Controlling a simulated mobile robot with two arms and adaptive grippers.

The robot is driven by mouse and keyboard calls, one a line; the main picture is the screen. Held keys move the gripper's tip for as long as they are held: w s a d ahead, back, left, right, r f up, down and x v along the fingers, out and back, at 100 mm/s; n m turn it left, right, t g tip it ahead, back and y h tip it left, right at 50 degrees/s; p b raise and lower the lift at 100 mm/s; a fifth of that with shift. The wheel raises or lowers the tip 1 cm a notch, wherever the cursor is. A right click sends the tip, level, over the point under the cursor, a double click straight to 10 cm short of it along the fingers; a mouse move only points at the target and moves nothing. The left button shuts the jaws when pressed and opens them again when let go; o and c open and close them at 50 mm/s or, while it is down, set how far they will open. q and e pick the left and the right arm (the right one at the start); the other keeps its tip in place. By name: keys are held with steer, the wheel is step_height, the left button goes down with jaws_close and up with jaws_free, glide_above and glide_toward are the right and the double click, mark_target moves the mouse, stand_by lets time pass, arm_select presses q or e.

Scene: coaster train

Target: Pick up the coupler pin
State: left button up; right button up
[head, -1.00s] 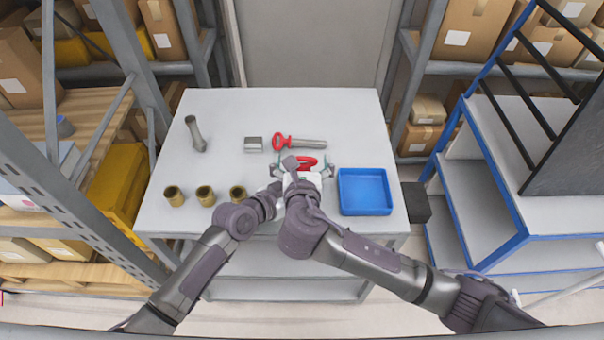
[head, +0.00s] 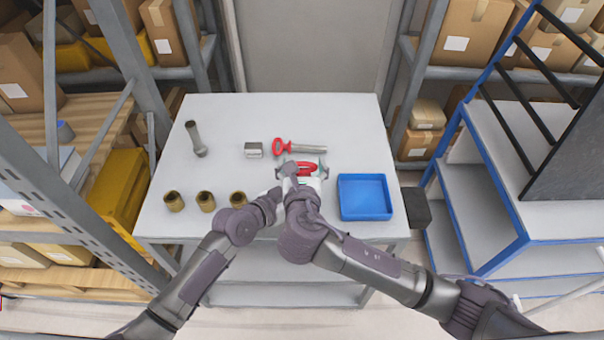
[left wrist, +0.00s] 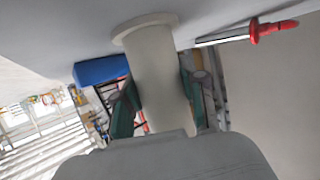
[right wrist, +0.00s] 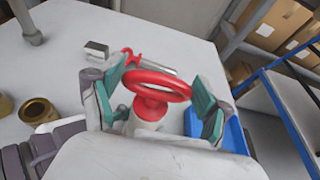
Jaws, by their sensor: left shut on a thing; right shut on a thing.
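The coupler pin, with a red ring handle (head: 282,147) and a grey rod (head: 308,149), lies on the table beyond my grippers. It shows in the left wrist view (left wrist: 253,32) and, partly hidden, in the right wrist view (right wrist: 160,66). My right gripper (right wrist: 157,98) is shut on a white piece (right wrist: 147,124) with a red wheel (right wrist: 153,85), apart from the pin. My left gripper (left wrist: 160,98) is shut on a pale flanged cylinder (left wrist: 157,70). I cannot tell whether both hold one object. The arms hide the left fingertips in the head view.
A blue tray (head: 345,211) is right of my grippers. A small grey block (head: 253,149) lies left of the pin. Several brass bushings (head: 205,201) stand at the left front, and a grey flanged part (head: 197,139) at the left. The table's back is clear.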

step_height(320, 180, up, 18)
stand_by(0.4)
arm_select(q)
steer(key=o, duration=1.3)
steer(key=shift+a, duration=0.1)
